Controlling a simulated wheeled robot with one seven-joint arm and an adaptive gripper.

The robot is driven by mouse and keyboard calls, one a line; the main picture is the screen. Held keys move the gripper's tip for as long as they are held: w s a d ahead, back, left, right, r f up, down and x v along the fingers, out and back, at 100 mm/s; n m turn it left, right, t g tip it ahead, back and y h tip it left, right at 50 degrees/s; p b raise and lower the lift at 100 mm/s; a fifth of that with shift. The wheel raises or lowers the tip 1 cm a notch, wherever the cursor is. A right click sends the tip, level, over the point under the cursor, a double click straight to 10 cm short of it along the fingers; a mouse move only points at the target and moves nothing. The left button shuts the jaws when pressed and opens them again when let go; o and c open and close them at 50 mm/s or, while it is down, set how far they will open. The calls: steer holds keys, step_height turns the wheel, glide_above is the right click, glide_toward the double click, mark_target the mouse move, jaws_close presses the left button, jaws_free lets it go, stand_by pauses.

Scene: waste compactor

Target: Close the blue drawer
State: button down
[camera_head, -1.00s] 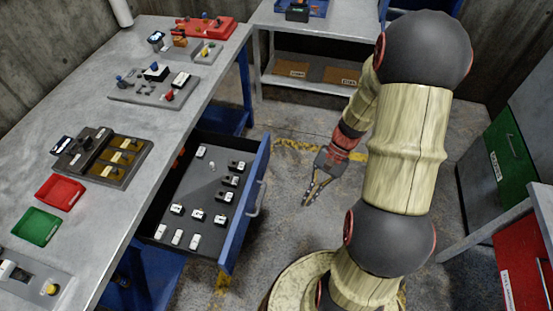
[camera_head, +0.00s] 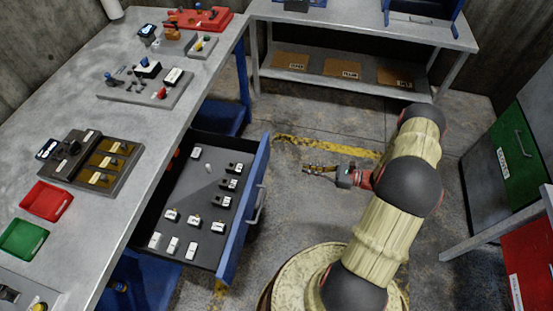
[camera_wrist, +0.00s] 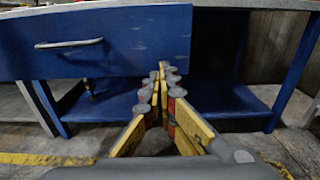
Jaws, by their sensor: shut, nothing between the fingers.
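The blue drawer (camera_head: 243,212) is pulled out from under the left workbench in the head view, with several small black and white parts lying on its dark floor. Its blue front with a grey bar handle (camera_head: 259,204) faces my gripper. In the wrist view the drawer front (camera_wrist: 110,50) fills the upper left, with the handle (camera_wrist: 68,44) at its left. My gripper (camera_head: 307,169) is shut and empty, to the right of the drawer and apart from it in the head view. In the wrist view my fingertips (camera_wrist: 163,68) point toward the drawer front near its lower right part.
The grey workbench (camera_head: 95,130) carries a red tray (camera_head: 46,201), a green tray (camera_head: 22,239) and several fixtures. A second bench (camera_head: 370,28) with a lower shelf stands at the back.

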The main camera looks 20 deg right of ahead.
steer(key=b, duration=0.3)
glide_toward(266, 160)
steer(key=x, duration=0.5)
steer(key=shift+s+a+r, duration=0.15)
steer(key=shift+s+a, duration=0.05)
steer(key=shift+a, duration=0.1)
steer(key=shift+x, duration=0.8)
steer(key=shift+r, duration=0.1)
